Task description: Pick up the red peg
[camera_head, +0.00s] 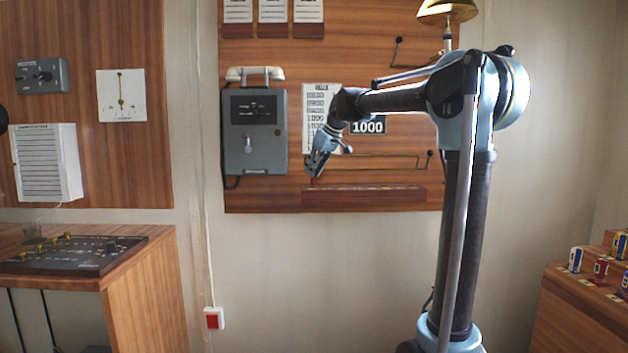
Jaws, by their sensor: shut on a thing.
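My gripper (315,170) points down in front of the wooden wall panel, at the left end of a dark reddish ledge. Its fingers are shut on a small, thin reddish thing that shows just under the fingertips, which I take to be the red peg (312,181). Most of the peg is hidden by the fingers. I cannot tell whether its lower end touches the ledge or hangs clear.
The reddish-brown ledge (378,194) runs right along the panel's lower part. A grey telephone box (254,132) hangs left of my gripper. A white chart and a black "1000" sign (367,128) are behind my arm. A wooden console (140,290) stands lower left.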

